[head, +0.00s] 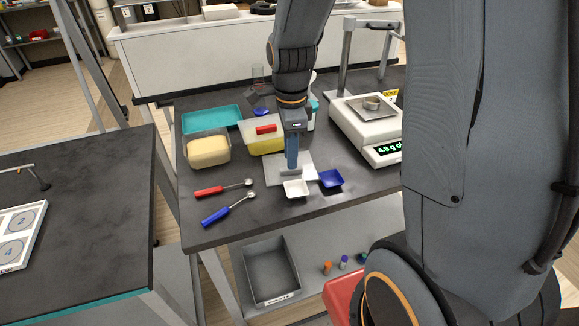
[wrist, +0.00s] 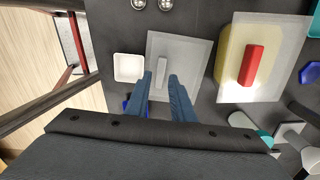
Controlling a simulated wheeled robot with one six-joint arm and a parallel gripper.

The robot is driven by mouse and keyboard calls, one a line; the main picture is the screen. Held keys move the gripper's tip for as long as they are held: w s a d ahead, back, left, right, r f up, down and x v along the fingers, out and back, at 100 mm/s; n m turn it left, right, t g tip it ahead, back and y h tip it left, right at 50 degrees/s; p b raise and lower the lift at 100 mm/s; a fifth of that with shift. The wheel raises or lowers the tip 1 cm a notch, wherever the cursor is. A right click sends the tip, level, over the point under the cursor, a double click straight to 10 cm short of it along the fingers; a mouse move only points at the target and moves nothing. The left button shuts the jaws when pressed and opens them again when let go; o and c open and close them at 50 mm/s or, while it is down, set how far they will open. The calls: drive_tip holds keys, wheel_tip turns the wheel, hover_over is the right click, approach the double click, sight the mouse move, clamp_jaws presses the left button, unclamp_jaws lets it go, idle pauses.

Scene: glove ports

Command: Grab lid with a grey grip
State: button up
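The lid (head: 274,173) is a pale, translucent square plate lying flat on the dark bench. In the wrist view the lid (wrist: 191,60) shows its light grey upright grip (wrist: 162,70). My gripper (head: 292,164) points down over the lid. In the wrist view my gripper (wrist: 161,77) has its two blue fingers apart, one on each side of the near part of the grip, with gaps visible. Whether the fingertips are level with the grip or above it, I cannot tell. Nothing is held.
A yellow-filled container with a red-grip lid (head: 266,129) stands behind the lid. An uncovered tub (head: 208,149) is to the left. A white dish (head: 296,188) and blue dish (head: 330,179) sit close in front. A scale (head: 368,128) stands right; two scoops (head: 223,188) lie front left.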

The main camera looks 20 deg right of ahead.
drive_tip(key=shift+f+p, duration=0.55)
drive_tip(key=shift+f, duration=1.35)
clamp_jaws()
drive_tip(key=shift+r, duration=0.1)
